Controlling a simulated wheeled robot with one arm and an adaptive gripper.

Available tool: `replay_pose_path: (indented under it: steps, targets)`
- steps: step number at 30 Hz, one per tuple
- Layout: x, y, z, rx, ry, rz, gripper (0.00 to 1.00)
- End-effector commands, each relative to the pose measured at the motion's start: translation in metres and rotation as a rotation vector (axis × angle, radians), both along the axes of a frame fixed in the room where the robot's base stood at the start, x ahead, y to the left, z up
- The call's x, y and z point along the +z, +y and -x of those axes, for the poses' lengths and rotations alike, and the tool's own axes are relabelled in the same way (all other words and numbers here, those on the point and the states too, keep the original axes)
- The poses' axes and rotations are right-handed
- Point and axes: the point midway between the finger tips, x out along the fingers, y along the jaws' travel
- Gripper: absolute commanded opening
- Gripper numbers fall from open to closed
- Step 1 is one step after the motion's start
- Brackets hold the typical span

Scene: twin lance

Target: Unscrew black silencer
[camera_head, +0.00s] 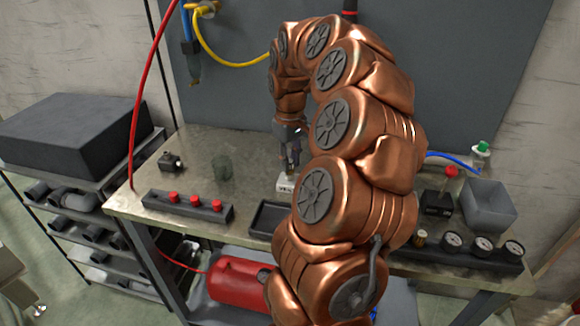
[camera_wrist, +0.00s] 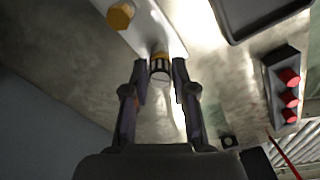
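My gripper (camera_wrist: 160,74) is open, with a fingertip on either side of the silencer and a visible gap at each side. In the head view, my gripper (camera_head: 290,150) points down above the white block (camera_head: 285,184) on the workbench. The silencer cannot be made out there, and my arm covers part of the bench.
A black tray (camera_head: 268,219) lies close in front of the block. A grey bin (camera_head: 488,205) and a gauge bar (camera_head: 455,254) are at the right. A grey panel rises behind.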

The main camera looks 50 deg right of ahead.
Motion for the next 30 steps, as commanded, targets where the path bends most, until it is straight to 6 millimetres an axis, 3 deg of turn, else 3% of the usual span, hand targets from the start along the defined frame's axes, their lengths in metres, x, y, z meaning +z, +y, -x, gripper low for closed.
replay_pose_path:
  steps: [3,13,30]
  targets:
    - [0.0,0.0,-0.0001,-0.001,0.0,0.0,0.39]
    - [-0.0035,-0.0006,-0.0004,-0.044,-0.002,0.002,0.39]
    - [-0.0062,-0.0014,-0.001,-0.673,-0.005,0.002,0.39]
